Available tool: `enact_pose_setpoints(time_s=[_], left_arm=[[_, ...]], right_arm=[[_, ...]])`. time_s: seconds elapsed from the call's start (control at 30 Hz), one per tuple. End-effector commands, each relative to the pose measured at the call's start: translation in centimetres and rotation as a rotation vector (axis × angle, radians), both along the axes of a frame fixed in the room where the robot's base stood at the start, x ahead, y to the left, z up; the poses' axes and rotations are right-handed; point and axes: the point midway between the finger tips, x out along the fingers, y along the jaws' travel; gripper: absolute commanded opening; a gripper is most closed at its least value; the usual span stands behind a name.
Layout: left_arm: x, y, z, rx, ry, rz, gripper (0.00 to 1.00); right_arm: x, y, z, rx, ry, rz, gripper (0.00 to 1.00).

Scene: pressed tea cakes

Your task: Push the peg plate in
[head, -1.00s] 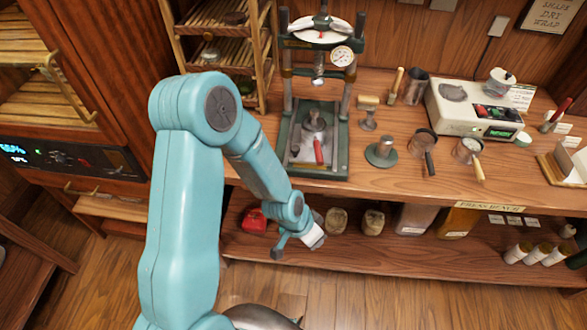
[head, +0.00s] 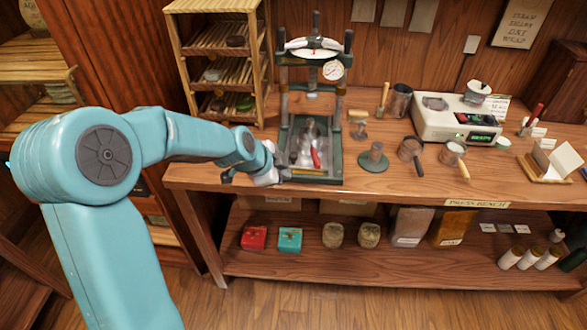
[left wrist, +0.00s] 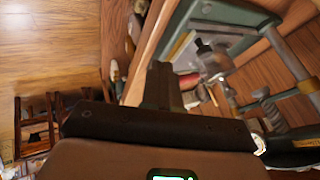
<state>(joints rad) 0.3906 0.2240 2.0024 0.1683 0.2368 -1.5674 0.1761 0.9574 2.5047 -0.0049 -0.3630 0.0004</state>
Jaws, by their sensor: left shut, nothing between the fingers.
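The green screw press (head: 340,122) stands on the bench. In its base lies a metal plate (head: 296,158) with an upright metal piece and a red handle (head: 315,158); I take this as the peg plate, but its edges are hard to make out. My left gripper (head: 281,170) is at the front left corner of the press base, by the bench's front edge. It is shut and empty; whether it touches the base cannot be told. In the left wrist view, the dark fingers (left wrist: 163,85) point toward the press base, with the red handle (left wrist: 189,81) just beyond. My right gripper is not in view.
A wooden rack (head: 218,60) stands behind my arm at left.

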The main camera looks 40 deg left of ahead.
Motion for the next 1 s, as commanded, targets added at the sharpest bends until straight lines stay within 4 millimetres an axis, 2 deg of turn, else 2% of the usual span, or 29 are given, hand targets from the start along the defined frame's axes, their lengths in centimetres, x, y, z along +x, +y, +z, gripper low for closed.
enact_pose_setpoints(time_s=[0.1, 0.3, 0.33, 0.4, 0.6, 1.0], left_arm=[[1.7, -0.2, -2.3, -0.002, 0.005, -0.001, 0.00], [4.1, -0.5, -5.7, -0.001, 0.003, 0.000, 0.00], [4.7, 0.0, -4.9, 0.001, 0.001, 0.003, 0.00], [5.5, 0.5, -4.9, 0.000, 0.001, 0.002, 0.00], [6.9, 1.4, -5.1, 0.000, 0.001, 0.002, 0.00], [7.0, 1.6, -5.3, 0.000, 0.001, 0.002, 0.00]], right_arm=[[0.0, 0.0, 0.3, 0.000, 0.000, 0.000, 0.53], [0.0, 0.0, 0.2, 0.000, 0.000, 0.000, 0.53], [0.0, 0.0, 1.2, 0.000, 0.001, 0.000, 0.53], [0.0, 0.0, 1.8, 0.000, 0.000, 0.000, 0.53], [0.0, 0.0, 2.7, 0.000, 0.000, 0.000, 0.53], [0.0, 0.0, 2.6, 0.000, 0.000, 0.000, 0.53]])
